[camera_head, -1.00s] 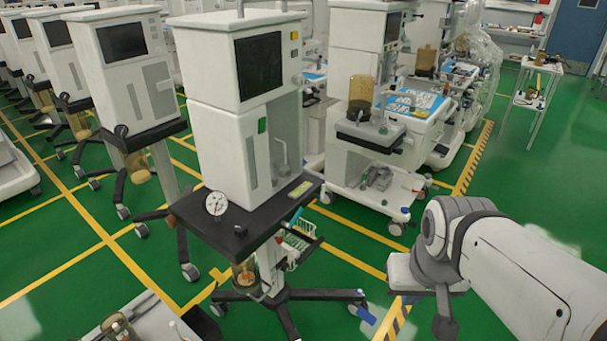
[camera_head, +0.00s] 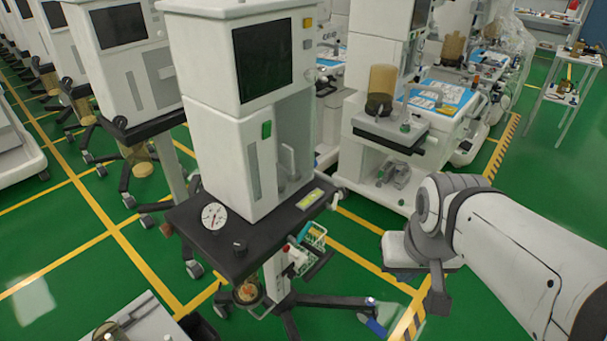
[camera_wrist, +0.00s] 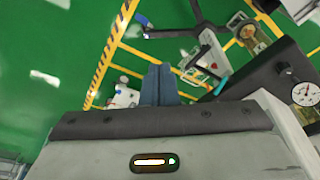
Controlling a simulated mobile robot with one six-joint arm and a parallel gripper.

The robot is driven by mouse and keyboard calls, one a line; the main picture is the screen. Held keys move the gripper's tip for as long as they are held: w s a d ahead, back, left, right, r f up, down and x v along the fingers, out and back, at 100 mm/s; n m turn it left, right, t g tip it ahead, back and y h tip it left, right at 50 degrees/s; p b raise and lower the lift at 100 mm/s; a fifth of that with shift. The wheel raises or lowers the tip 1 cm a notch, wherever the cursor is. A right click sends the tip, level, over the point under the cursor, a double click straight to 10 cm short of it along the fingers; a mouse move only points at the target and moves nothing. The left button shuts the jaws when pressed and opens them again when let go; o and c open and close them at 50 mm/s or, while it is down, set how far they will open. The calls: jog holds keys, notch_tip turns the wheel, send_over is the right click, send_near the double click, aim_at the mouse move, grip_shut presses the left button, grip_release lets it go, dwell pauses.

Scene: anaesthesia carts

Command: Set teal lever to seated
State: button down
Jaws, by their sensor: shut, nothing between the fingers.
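A small teal piece (camera_head: 304,233), which looks like the teal lever, shows by the white wire basket under the right edge of the near cart's black shelf (camera_head: 255,238). It also shows as a teal bar (camera_wrist: 221,86) in the wrist view, right of my fingers. Its exact setting is too small to tell. My gripper (camera_wrist: 158,70) is shut and empty in the wrist view, its dark fingers side by side over the floor, apart from the cart. In the head view its housing is right of the cart, with the fingertips not clear.
A round white gauge (camera_head: 214,216) stands on the black shelf. Below are the cart's dark wheeled legs (camera_head: 325,301) and a blue pedal-like piece (camera_head: 376,326). Another cart (camera_head: 390,135) stands behind. Green floor is open at right; a pale surface (camera_head: 145,322) is at lower left.

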jog(key=w+a+n+g+h+b, duration=0.1)
jog(key=w+a+n, duration=0.35)
jog(key=w, duration=0.45)
jog(key=n+t+h+b, duration=0.1)
jog(key=n+h+b, duration=0.1)
jog(key=n+h, duration=0.3)
send_over(306, 228)
jog(key=s+a, duration=0.4)
jog(key=a, duration=0.4)
notch_tip(306, 228, down, 6)
jog(key=shift+n+y, duration=0.25)
jog(key=shift+y, duration=0.15)
jog(key=x, duration=1.3)
jog(key=shift+w+d+f, duration=0.1)
jog(key=shift+d+f, duration=0.1)
jog(key=shift+d, duration=0.25)
